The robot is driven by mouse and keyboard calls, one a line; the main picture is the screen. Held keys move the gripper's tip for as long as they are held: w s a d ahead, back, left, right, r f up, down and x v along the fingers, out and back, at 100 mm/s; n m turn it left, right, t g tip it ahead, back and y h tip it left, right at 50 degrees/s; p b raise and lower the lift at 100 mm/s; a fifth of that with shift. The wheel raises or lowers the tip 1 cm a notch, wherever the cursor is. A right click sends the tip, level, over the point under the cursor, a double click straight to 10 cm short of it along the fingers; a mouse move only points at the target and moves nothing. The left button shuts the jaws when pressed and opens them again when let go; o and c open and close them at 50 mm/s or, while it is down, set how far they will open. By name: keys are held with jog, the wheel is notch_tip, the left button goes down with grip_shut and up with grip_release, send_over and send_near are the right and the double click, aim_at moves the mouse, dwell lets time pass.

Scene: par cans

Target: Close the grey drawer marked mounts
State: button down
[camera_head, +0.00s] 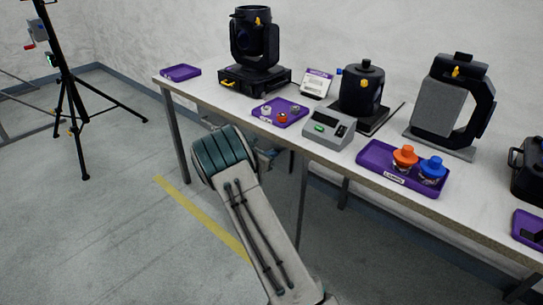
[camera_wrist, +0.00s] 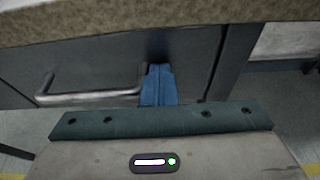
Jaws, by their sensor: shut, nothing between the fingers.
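In the wrist view a grey drawer front (camera_wrist: 100,68) with a bar handle (camera_wrist: 90,97) lies beneath the table edge. No mounts label is readable on it. My gripper (camera_wrist: 158,70) is shut and empty, with its blue fingers just right of the handle, at or very near the grey front. I cannot tell whether they touch it, or how far the drawer stands out. In the head view my arm reaches under the table's front edge, and it hides the gripper and most of what is there.
The tabletop (camera_head: 225,97) overhangs close above my gripper. It carries stage lights, a grey device (camera_head: 328,129) and purple trays, one (camera_head: 375,158) with orange-topped and blue-topped jars. A table leg (camera_head: 178,145) stands left of my arm. A black tripod (camera_head: 68,85) stands far left; floor between is clear.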

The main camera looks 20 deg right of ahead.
jog(key=shift+d+r, duration=0.25)
jog(key=shift+d, duration=0.05)
jog(key=a+f+p+v, duration=0.1)
jog(key=f+v, duration=0.1)
jog(key=v, duration=1.2)
jog(key=s+d+r+m+g+y+p, duration=0.2)
jog(key=s+d+r+m+g+p, duration=0.1)
jog(key=s+r+m, duration=0.4)
jog(key=s+d+r+m+g+y+p, duration=0.25)
jog(key=s+r+m+p, duration=0.2)
jog(key=s+r, duration=0.45)
jog(key=s+a+r+m+y+p, duration=0.2)
jog(key=s+r+m, duration=0.2)
jog(key=s, duration=0.3)
jog(key=s+a+r+m+t+y+p, duration=0.1)
jog(key=s+a+r+m+y+p, duration=0.1)
jog(key=s, duration=0.6)
jog(key=s+a+r+m+y+p, duration=0.3)
jog(key=s+r+m+y, duration=0.1)
jog(key=s+r+m, duration=0.2)
jog(key=shift+s+a, duration=0.2)
jog(key=shift+s, duration=0.5)
jog(key=shift+d+m, duration=0.15)
jog(key=shift+m, duration=0.1)
